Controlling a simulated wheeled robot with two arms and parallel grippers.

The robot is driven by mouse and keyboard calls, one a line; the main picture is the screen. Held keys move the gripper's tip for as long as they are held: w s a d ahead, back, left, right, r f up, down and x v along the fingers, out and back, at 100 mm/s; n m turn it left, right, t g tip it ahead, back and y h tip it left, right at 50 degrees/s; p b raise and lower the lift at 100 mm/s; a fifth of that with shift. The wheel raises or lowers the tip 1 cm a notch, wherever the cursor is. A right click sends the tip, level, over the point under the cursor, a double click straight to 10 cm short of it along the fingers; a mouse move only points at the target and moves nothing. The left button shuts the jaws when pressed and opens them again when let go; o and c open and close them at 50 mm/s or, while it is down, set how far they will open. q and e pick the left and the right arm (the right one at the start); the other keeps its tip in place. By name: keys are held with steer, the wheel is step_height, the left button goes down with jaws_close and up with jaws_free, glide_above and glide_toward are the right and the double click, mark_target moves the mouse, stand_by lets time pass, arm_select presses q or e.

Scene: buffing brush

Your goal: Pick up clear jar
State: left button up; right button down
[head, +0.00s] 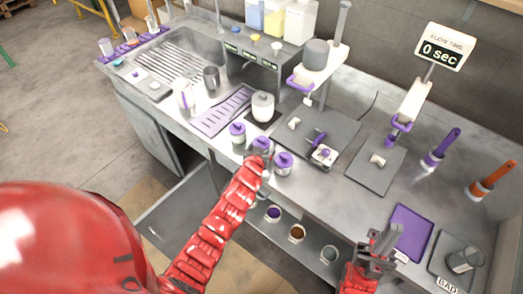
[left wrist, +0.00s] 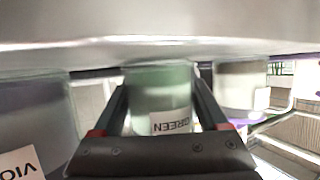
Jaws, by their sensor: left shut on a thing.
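In the left wrist view my left gripper (left wrist: 162,92) has one finger on each side of a clear, greenish jar (left wrist: 160,85) and is shut on it. Its white label reads GREEN upside down. In the head view my left arm reaches to the counter's front edge; its gripper and the held jar are hard to make out there. On the shelf below the counter stand clear jars with purple (head: 274,213), brown (head: 297,232) and greyish (head: 329,254) contents. My right gripper (head: 382,240) is at the counter's front right, apart from the jars; its finger gap is unclear.
Jars stand on both sides, one labelled VIO (left wrist: 22,165) and a pale one (left wrist: 241,85). On the counter (head: 335,205) are purple-lidded containers (head: 284,163), scales and a purple tray (head: 410,232).

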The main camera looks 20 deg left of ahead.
arm_select(q)
steer(key=shift+r, duration=0.15)
steer(key=shift+r+b, duration=0.35)
steer(key=shift+r, duration=0.25)
step_height(320, 180, up, 8)
steer(key=b, duration=0.2)
steer(key=shift+f+b, duration=0.15)
steer(key=shift+b, duration=0.2)
step_height(320, 180, up, 6)
steer(key=shift+f+p, duration=0.1)
steer(key=shift+p, duration=0.75)
steer(key=shift+r, duration=0.55)
steer(key=shift+r, duration=0.1)
